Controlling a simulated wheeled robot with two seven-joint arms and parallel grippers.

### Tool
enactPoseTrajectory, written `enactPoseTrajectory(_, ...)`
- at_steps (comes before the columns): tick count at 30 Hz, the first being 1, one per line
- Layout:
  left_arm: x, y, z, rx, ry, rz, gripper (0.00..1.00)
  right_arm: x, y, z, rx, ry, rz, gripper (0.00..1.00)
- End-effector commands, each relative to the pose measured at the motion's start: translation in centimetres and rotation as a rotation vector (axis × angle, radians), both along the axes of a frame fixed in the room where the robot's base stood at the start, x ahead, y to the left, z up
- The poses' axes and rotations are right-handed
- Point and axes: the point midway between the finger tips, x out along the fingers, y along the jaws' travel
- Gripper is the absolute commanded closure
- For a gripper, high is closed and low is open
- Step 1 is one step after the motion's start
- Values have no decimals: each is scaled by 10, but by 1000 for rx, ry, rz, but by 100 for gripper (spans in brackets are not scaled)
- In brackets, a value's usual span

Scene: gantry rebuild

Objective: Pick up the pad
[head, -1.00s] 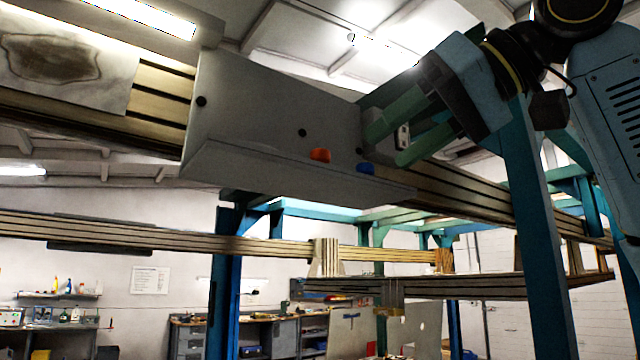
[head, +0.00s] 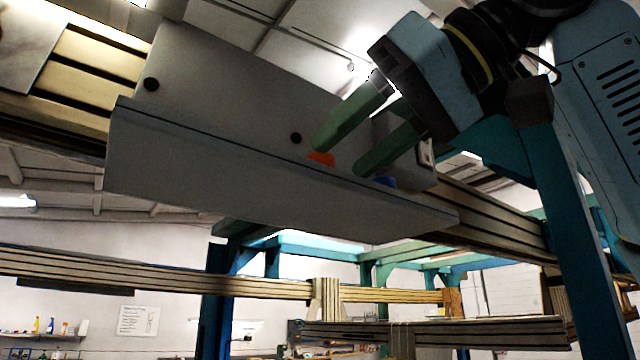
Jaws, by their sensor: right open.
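A small orange piece (head: 321,159) and a small blue piece (head: 385,181) sit on the ledge of a grey metal bracket (head: 230,165); only their upper parts show above its front lip. I cannot tell which of them is the pad. My right gripper (head: 342,158) comes in from the upper right with its two green fingers apart. One fingertip is close to the orange piece and the other is just in front of the blue piece, partly covering it. Whether either finger touches is unclear. Nothing shows held between the fingers. My left gripper is not in view.
The bracket is fixed on a long slotted beam (head: 95,68). A blue upright post (head: 575,230) stands at the right, close under my right arm. More beams (head: 150,272) run across lower down. A white wall and shelves lie far behind.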

Motion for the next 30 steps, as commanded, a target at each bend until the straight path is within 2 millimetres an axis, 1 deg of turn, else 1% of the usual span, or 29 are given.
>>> enactPoseTrajectory(1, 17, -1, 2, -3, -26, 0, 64, 1, 2, 0, -1, -1, 0, 48)
enactPoseTrajectory(2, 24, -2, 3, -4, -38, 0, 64, 2, 3, 0, -1, -1, 0, 48)
enactPoseTrajectory(3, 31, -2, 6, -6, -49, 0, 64, 4, 5, 0, -1, -1, 0, 48)
enactPoseTrajectory(5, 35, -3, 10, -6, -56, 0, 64, 9, 10, -1, -2, 1, 0, 48)
enactPoseTrajectory(9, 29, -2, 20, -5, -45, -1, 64, 22, 27, -4, -2, 2, 1, 48)
enactPoseTrajectory(12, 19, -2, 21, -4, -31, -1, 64, 30, 36, -11, 0, 1, 0, 48)
enactPoseTrajectory(16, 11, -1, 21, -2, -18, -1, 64, 32, 40, -14, 1, 0, 0, 48)
enactPoseTrajectory(20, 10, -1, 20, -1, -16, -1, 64, 32, 40, -14, 1, 0, 0, 48)
enactPoseTrajectory(30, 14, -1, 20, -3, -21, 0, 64, 32, 39, -14, 0, 1, -1, 93)
